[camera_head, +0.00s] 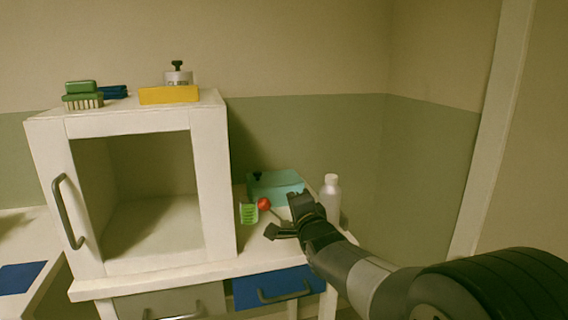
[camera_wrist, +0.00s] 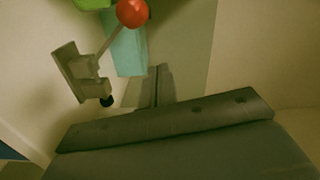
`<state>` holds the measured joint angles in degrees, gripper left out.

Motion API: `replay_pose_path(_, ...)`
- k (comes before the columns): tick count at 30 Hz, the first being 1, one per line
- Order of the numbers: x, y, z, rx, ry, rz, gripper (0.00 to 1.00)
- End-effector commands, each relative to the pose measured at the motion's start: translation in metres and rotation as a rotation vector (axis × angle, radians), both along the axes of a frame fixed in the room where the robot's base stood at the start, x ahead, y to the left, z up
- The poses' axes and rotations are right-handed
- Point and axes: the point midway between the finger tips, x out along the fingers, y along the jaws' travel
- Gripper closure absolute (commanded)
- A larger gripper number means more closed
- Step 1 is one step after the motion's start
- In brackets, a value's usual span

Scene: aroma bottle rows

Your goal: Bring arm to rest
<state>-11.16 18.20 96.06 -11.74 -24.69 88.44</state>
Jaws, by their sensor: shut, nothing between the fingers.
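My dark arm reaches in from the lower right in the head view. My gripper (camera_head: 299,205) is at its end, above the right part of the white counter. In the wrist view my gripper (camera_wrist: 159,86) shows its fingers together, with nothing between them. A red ball (camera_head: 264,203) on a thin stick is just left of my gripper. The ball also shows at the top of the wrist view (camera_wrist: 132,12), its stick running down to a grey bracket (camera_wrist: 78,72), apart from the fingers.
A white bottle (camera_head: 331,198) stands close right of my gripper. A teal box (camera_head: 274,186) and a green-labelled container (camera_head: 248,212) are behind and left. The white open-fronted cabinet (camera_head: 215,180) stands left, with a yellow block (camera_head: 169,95) and a green brush (camera_head: 82,94) on top.

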Motion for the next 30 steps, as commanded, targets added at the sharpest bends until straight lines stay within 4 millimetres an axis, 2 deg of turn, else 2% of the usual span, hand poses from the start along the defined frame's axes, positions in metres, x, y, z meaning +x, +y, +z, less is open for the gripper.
replay_pose_path(7,-0.0005,0.0016,-0.0020,0.068,0.020,0.001,1.00)
replay_pose_path(19,-0.0004,0.0014,-0.0019,0.068,0.020,0.000,1.00)
replay_pose_path(30,0.0004,-0.0033,0.0043,-0.129,-0.039,-0.002,1.00)
